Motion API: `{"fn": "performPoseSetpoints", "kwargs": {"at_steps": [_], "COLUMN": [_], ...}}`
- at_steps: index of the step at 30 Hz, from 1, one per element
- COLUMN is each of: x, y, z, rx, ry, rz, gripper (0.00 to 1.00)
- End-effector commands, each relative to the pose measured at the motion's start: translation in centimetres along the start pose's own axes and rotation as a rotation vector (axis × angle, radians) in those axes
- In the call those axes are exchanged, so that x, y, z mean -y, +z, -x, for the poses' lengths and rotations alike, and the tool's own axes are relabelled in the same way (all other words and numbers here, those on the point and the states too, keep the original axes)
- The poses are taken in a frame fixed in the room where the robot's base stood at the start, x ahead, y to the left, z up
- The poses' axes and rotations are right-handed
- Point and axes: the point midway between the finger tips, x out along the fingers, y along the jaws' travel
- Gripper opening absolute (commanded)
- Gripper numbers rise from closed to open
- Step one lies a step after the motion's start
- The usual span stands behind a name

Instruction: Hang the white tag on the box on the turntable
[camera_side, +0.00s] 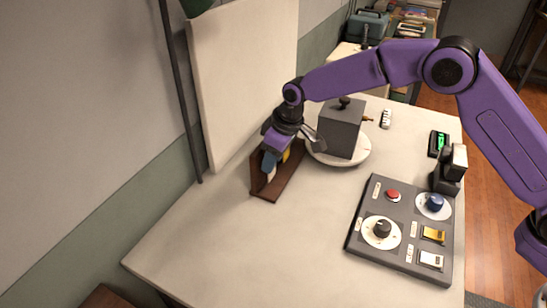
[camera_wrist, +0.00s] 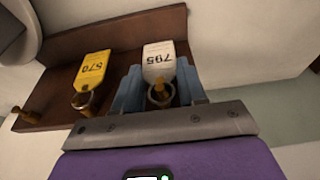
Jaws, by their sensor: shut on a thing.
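A white tag marked 795 (camera_wrist: 159,60) hangs on a brown wooden rack (camera_wrist: 60,60), its metal ring around a brass peg. It partly shows in the side view (camera_side: 270,173) below my gripper. My gripper (camera_side: 269,161) is down at the rack, with its blue fingers (camera_wrist: 160,92) on either side of the tag's ring end, shut on the tag. A yellow tag marked 570 (camera_wrist: 91,70) hangs to its left in the wrist view. A grey box (camera_side: 338,131) with a black top knob and a brass peg (camera_side: 368,120) on its right stands on the white turntable (camera_side: 354,160).
A dark control panel (camera_side: 400,228) with knobs and switches lies at the table's right front. A small green display (camera_side: 439,143) and a black stand (camera_side: 447,173) are behind it. A white panel (camera_side: 245,75) stands behind the rack. The left front table is clear.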

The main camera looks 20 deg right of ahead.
Motion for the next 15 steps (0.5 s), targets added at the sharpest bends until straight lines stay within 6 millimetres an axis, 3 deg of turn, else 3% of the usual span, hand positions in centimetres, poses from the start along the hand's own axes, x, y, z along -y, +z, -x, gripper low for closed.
{"fn": "performPoseSetpoints", "kwargs": {"at_steps": [15], "x": [0.02], "y": [0.42], "z": [0.12], "rx": [0.001], "ry": [0.0], "rz": [0.0], "gripper": [0.13]}}
